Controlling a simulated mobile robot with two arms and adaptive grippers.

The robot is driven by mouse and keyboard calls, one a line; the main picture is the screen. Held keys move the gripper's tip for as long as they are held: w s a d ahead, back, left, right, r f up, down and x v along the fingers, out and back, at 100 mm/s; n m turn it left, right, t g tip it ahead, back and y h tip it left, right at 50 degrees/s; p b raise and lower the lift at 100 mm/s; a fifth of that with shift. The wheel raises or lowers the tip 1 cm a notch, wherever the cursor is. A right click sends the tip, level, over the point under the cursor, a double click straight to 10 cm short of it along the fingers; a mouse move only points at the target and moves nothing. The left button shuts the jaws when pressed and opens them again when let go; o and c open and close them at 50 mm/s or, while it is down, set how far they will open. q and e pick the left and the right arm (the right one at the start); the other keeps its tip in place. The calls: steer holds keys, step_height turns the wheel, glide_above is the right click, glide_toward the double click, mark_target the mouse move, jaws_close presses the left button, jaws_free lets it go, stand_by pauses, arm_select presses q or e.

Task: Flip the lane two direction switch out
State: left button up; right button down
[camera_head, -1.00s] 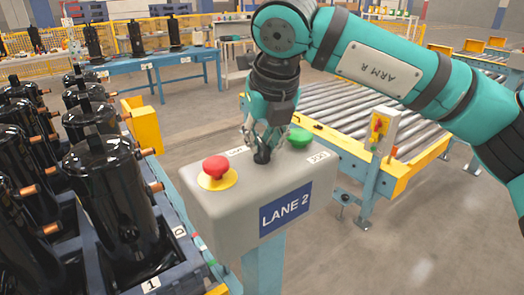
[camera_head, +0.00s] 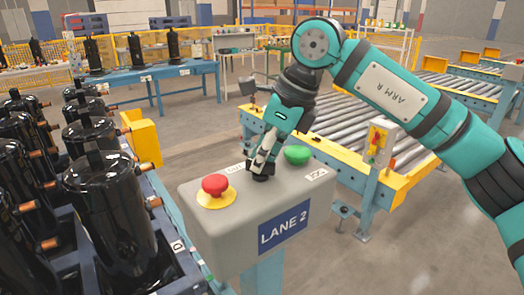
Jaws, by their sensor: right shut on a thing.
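The grey LANE 2 control box (camera_head: 245,235) stands on a post in the middle of the view. On its top are a red mushroom button (camera_head: 215,184) on a yellow disc at the left, a green button (camera_head: 297,154) at the right, and the black direction switch (camera_head: 259,177) between them. My right gripper (camera_head: 262,165) reaches down from above, tilted, with its fingers shut on the black switch knob. The fingers partly hide the switch and a small label behind it. My left gripper is not in view.
Black compressors (camera_head: 110,205) stand in a blue-grey pallet close at the left. A roller conveyor (camera_head: 380,120) with a yellow-edged frame lies behind the box, with a small control post (camera_head: 378,145) at its corner. Open floor lies at the front right.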

steer(key=shift+r+n+g+p, duration=0.15)
steer(key=shift+n+g+p, duration=0.25)
steer(key=shift+n, duration=0.6)
steer(key=c, duration=1.3)
jaws_free()
steer(key=shift+c, duration=0.2)
steer(key=v, duration=1.1)
steer(key=shift+d+r, duration=0.25)
steer(key=shift+r, duration=0.1)
